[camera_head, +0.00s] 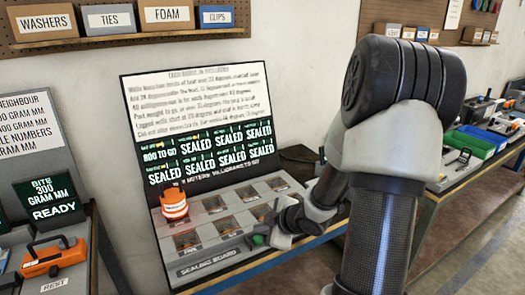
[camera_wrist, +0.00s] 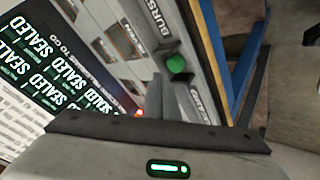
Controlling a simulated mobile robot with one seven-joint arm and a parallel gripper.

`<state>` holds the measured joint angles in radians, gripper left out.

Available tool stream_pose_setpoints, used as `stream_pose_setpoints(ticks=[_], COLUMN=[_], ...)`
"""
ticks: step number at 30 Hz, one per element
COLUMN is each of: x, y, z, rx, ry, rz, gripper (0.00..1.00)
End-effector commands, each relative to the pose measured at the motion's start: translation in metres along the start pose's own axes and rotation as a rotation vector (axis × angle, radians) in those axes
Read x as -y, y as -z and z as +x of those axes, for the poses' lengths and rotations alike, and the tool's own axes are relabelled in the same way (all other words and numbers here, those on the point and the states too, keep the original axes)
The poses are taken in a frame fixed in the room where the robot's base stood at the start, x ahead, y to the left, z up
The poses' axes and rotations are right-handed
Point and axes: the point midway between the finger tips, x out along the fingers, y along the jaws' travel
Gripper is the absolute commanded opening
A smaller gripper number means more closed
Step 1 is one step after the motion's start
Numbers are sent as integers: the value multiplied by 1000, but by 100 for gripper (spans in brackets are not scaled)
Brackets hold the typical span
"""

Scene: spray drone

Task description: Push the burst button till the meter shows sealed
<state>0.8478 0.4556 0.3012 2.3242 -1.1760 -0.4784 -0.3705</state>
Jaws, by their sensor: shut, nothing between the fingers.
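The burst button is a round green button (camera_wrist: 177,64) beside the "BURST" label in the wrist view, on the edge of the sealing board (camera_head: 215,267). My gripper is shut and empty; its fingers (camera_wrist: 160,92) point towards the button, close to it. I cannot tell whether they touch. In the head view my gripper (camera_head: 268,236) is at the board's lower right and largely hides the button. The meter display (camera_head: 210,152) has two rows of readouts. Several read SEALED in white on green; the upper left one ends in "TO GO".
An orange and white object (camera_head: 174,204) stands on the board's left, among several recessed pockets. An orange tool (camera_head: 54,257) lies on the left bench by a "READY" screen (camera_head: 51,202). Green (camera_head: 470,144) and blue bins are on the right bench. The floor at right is clear.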

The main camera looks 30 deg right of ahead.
Motion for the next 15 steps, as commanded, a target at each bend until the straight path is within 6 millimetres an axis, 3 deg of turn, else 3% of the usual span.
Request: stream_pose_setpoints(ticks=[7, 15], x=[-2, -15], y=[2, 16], z=[-3, -21], rx=[0, 0], ry=[0, 0], rz=[0, -1], gripper=[0, 0])
